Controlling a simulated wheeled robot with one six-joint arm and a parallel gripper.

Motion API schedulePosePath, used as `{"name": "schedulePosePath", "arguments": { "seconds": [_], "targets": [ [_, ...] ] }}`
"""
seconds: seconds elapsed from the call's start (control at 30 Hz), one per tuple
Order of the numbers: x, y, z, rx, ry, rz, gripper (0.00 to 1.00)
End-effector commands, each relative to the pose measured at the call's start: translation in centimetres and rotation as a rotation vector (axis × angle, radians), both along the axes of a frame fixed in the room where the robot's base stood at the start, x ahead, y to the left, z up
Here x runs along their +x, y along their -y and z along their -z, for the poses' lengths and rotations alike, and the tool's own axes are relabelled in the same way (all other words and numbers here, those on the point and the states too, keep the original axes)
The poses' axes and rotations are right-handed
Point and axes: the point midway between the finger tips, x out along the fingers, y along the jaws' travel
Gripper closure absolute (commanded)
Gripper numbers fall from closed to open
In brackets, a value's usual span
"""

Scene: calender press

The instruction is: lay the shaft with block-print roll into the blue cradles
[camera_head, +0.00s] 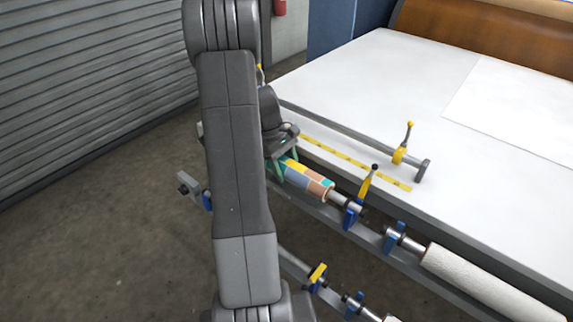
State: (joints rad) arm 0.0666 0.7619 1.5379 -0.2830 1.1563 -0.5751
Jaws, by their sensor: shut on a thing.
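The shaft with block-print roll (308,181), patterned in yellow, orange, blue and teal blocks, lies along the upper rail beside the white table. My gripper (283,155) is shut on it near its left part, and my arm hides its left end. The bare metal shaft end (341,203) reaches to a blue cradle (352,214) with a raised yellow lever (365,183) tipped in black. I cannot tell whether the shaft touches that cradle. Another blue cradle (207,201) shows partly, left of my arm.
A white roll (470,277) rests farther right, its shaft at another blue cradle (392,238). A lower rail (294,266) carries more blue cradles and a yellow lever (317,274). A bar with a yellow lever (403,147) lies on the white table (365,85). The floor at left is clear.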

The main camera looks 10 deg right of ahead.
Motion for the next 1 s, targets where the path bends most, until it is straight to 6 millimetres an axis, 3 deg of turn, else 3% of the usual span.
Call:
{"name": "schedulePosePath", "arguments": {
  "seconds": [1.0],
  "targets": [
    [0.0, 0.0, 1.4, -0.001, -0.001, 0.001, 0.81]
  ]
}}
